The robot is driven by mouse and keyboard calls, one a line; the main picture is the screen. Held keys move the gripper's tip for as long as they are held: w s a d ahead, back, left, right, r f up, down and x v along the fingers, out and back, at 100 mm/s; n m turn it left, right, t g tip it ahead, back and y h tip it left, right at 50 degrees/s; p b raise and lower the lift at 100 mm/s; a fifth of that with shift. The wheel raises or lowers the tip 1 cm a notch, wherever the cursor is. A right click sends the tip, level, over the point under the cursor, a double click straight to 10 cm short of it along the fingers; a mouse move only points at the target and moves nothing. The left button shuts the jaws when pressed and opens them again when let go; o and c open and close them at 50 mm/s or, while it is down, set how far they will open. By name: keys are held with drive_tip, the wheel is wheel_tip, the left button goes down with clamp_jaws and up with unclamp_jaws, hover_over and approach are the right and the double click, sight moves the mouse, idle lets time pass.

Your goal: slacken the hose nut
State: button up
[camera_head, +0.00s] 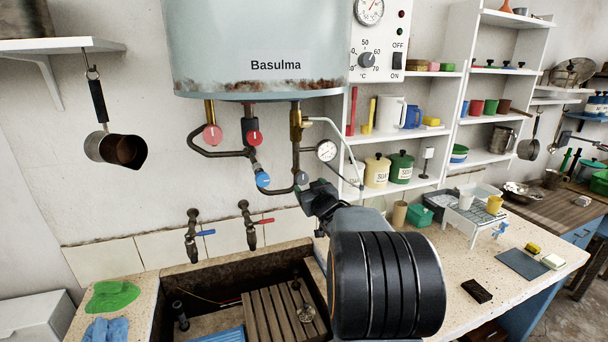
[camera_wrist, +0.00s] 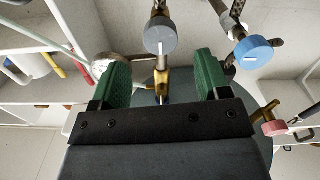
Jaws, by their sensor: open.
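Under the water heater (camera_head: 262,45) a brass fitting (camera_head: 296,122) hangs at the right, with a pale thin hose (camera_head: 340,132) curving away from it. I cannot make out for sure which part is the hose nut. My gripper (camera_head: 320,192) is below and slightly right of this fitting, partly hidden by my own arm. In the wrist view my gripper (camera_wrist: 160,82) is open, with green pads on both sides. A brass fitting (camera_wrist: 161,78) shows between the pads, apart from both. A grey round knob (camera_wrist: 161,36) is beyond it.
A blue knob (camera_head: 262,179), two red knobs, dark pipes and a round gauge (camera_head: 326,150) crowd the space around my gripper. The stone trough (camera_head: 282,254) with two taps lies below. Shelves with canisters (camera_head: 377,171) stand at the right.

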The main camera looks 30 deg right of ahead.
sight(303, 180)
drive_tip(key=p+x, duration=0.2)
drive_tip(key=x, duration=0.5)
drive_tip(key=shift+x, duration=0.85)
drive_tip(key=shift+d+f, duration=0.1)
drive_tip(key=shift+d, duration=0.1)
drive_tip(key=shift+c, duration=0.3)
